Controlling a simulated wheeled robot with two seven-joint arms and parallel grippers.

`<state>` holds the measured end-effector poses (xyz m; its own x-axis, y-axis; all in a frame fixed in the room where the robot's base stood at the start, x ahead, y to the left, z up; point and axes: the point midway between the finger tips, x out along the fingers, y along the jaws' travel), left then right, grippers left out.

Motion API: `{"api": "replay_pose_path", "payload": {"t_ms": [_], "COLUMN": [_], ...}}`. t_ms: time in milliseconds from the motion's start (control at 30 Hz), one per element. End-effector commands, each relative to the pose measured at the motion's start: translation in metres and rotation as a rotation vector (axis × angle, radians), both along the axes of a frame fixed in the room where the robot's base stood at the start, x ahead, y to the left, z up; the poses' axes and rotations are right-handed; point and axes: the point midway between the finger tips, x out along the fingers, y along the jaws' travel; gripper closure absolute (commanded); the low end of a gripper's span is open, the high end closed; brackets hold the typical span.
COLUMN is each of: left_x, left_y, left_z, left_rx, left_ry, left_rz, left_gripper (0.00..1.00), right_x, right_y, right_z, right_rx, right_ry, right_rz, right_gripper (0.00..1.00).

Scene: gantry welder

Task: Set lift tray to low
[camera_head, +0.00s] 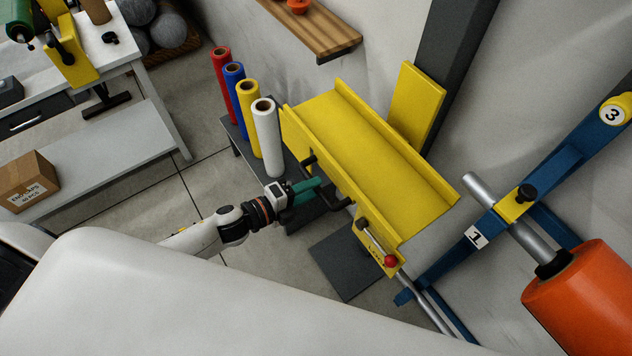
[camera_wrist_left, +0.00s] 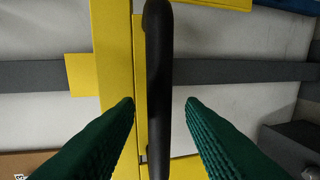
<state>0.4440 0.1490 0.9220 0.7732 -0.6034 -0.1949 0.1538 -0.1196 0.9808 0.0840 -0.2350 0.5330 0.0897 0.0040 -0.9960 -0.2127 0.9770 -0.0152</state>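The yellow lift tray (camera_head: 385,160) is a sloped trough beside a dark upright post. A black handle bar (camera_wrist_left: 158,60) is on its near side; its ends show in the head view, partly behind my gripper. My left gripper (camera_head: 316,186), with green fingers, is at this handle. In the left wrist view its fingers are apart, one on each side of the bar, with gaps on both sides. A lever with a red knob (camera_head: 390,261) is on a yellow plate at the tray's lower end. My right gripper is not in view.
Red, blue, yellow and white rolls (camera_head: 266,135) stand on a dark stand left of the tray. A blue frame (camera_head: 450,262) with an orange roll (camera_head: 582,300) is at the right. A wooden shelf (camera_head: 310,30) is on the wall above. A workbench (camera_head: 110,140) stands at the left.

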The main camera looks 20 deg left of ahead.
Motion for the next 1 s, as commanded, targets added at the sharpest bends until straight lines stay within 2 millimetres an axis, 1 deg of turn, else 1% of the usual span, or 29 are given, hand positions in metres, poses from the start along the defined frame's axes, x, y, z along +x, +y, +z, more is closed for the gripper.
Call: {"api": "replay_pose_path", "payload": {"t_ms": [33,200,500,567,733,1000], "left_x": [0.006,0.015,0.017,0.017,0.016,0.016], "left_y": [-0.004,-0.012,-0.013,-0.013,-0.013,-0.013], "left_z": [0.0,-0.003,-0.005,-0.005,-0.005,-0.007], "left_rx": [-0.001,0.001,0.001,0.001,0.001,0.001], "left_ry": [0.0,-0.001,0.001,0.001,0.001,0.002], "left_rz": [0.001,0.001,0.0,0.0,0.0,0.0], "left_gripper": [0.64,0.64,0.64,0.72,1.0,1.0], "right_x": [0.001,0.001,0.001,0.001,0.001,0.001], "right_y": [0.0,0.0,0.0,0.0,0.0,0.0], "right_z": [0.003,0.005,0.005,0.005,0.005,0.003], "right_rx": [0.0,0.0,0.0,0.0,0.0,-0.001], "right_ry": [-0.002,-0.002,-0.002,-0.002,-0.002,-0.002], "right_rz": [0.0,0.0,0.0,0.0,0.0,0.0], "right_gripper": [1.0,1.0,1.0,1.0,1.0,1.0]}}
